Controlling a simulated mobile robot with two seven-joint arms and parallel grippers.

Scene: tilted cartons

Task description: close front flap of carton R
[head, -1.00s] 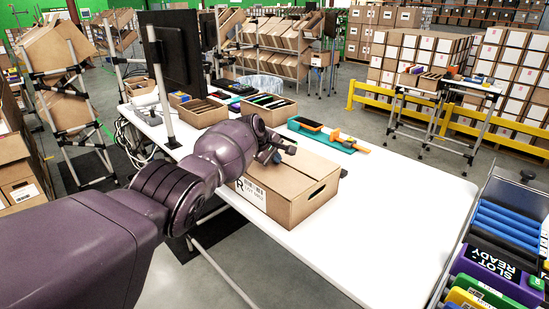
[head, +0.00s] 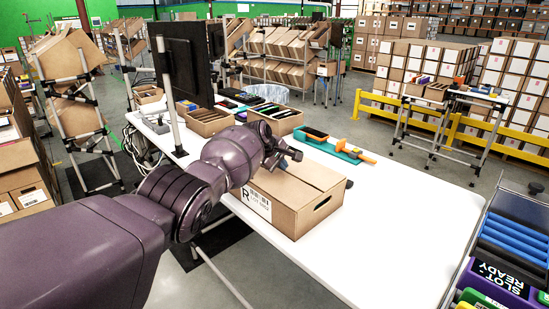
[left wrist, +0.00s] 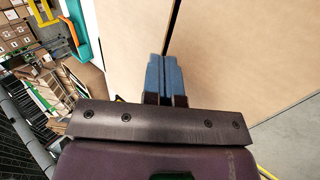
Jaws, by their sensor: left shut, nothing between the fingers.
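Carton R (head: 310,212) is a brown box on the white table, with an "R" label on its left side and a hand slot in its right side. Its top looks covered by flaps lying about flat. In the left wrist view, a dark narrow seam runs between two top panels of the carton (left wrist: 225,60). My left gripper (head: 287,156) is at the carton's far top edge, partly hidden by my own wrist. Its blue fingers (left wrist: 165,75) are together and empty, close over the seam; contact cannot be told. My right gripper is not in view.
The white table (head: 400,225) is clear right of the carton. Behind the carton are a teal tray (head: 340,150) with an orange tool and open boxes (head: 275,115) of items. A monitor (head: 183,70) on a pole stands at the left. A roller rack (head: 510,240) is at right.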

